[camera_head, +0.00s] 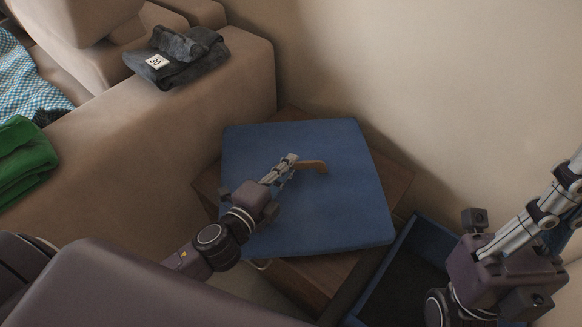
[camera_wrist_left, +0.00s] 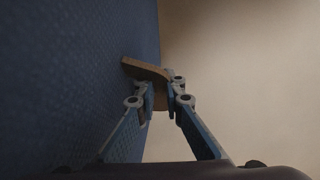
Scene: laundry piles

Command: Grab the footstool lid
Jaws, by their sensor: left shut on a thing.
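The footstool lid (camera_head: 335,205) is a flat blue square panel with a brown strap-like tab (camera_head: 314,166). It is over a wooden side table between the sofa and the wall; I cannot tell whether it rests fully on it. My left gripper (camera_head: 291,165) is shut on the tab. The left wrist view shows the fingers (camera_wrist_left: 160,92) closed around the brown tab (camera_wrist_left: 145,69), beside the blue lid surface (camera_wrist_left: 70,75). My right gripper (camera_head: 570,182) is at the right edge, away from the lid, with its fingertips partly cut off.
The wooden table (camera_head: 397,178) shows around the lid. An open blue box (camera_head: 424,241) with a dark inside stands at lower right, partly behind my right gripper. A beige sofa (camera_head: 150,135) is at left, with folded dark clothes (camera_head: 185,55) on its arm and a green cloth (camera_head: 22,160).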

